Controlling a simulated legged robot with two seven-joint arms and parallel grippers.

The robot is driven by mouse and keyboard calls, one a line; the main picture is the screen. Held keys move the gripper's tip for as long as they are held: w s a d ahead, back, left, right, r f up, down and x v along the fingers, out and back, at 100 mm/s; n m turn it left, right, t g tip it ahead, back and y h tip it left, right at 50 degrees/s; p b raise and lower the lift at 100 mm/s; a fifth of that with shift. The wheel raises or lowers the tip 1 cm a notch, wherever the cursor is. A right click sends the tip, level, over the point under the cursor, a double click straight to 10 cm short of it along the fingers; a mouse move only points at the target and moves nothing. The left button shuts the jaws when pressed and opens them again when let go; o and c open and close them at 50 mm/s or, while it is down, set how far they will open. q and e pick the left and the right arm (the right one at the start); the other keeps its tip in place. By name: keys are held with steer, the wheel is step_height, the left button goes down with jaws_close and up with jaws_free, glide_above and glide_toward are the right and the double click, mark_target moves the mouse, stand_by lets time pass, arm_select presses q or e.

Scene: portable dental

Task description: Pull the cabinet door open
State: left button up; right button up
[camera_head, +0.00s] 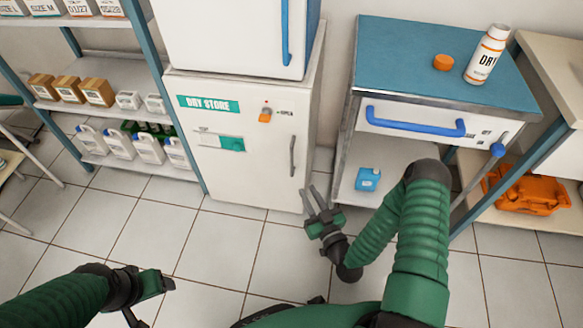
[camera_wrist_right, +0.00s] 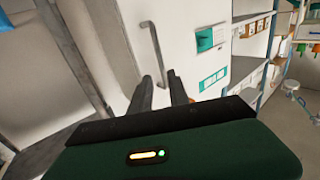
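The white cabinet door (camera_head: 232,165) has a teal "DRY STORE" label and a grey vertical bar handle (camera_head: 292,157) near its right edge. The door looks closed. An orange latch (camera_head: 265,114) sits above and left of the handle, beside an "OPEN" mark. My right gripper (camera_head: 316,201) is open and empty, low and to the right of the handle, apart from it. In the right wrist view the handle (camera_wrist_right: 154,52) stands just beyond the spread fingers (camera_wrist_right: 158,92). My left gripper (camera_head: 150,302) is low at the left, far from the door; its finger gap is unclear.
Shelves (camera_head: 110,115) with boxes and jugs stand at the left. The tiled floor (camera_head: 150,215) before the cabinet is clear.

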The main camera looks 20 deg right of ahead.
mark_target(292, 164)
steer(key=w+b, duration=0.4)
steer(key=w, duration=0.9)
steer(key=shift+w+d+f, duration=0.1)
steer(key=shift+f, duration=0.05)
steer(key=shift+w, duration=0.25)
steer(key=shift+c, duration=0.3)
jaws_close()
